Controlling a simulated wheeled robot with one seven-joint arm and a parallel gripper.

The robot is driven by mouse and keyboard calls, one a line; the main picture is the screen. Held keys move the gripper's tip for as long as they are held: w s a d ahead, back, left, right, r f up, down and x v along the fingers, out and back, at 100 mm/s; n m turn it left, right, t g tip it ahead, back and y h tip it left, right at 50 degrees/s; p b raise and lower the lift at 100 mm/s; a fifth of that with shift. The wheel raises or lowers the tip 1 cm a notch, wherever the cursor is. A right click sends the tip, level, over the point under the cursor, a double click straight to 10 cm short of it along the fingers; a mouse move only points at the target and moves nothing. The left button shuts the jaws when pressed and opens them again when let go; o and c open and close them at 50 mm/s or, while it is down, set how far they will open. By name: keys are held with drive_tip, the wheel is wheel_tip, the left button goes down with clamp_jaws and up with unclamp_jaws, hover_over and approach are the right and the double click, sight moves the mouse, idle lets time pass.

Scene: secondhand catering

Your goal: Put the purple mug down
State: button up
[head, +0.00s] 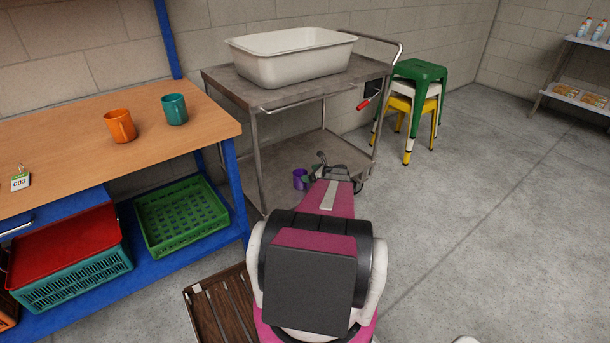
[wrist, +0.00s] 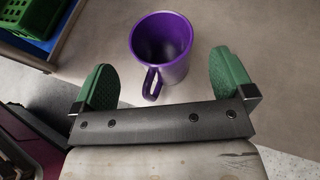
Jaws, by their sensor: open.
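The purple mug (head: 300,179) stands upright on the lower shelf (head: 290,157) of the metal cart, partly hidden by my arm in the head view. In the wrist view the purple mug (wrist: 163,45) is empty, with its handle turned toward my gripper. My gripper (wrist: 162,75) is open, its green fingers apart on either side of the mug. Gaps show between each finger and the mug. In the head view my gripper (head: 328,172) is small beside the mug, under the cart's top.
A white tub (head: 290,65) sits on the cart's top. A wooden bench (head: 70,150) at left holds an orange mug (head: 120,126), a teal mug (head: 174,109) and a tag (head: 20,180). Stacked stools (head: 414,95) stand right of the cart. The floor at right is clear.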

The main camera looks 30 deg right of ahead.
drive_tip(key=v, duration=0.7)
drive_tip(key=shift+s+r, duration=0.15)
drive_tip(key=shift+s, duration=0.1)
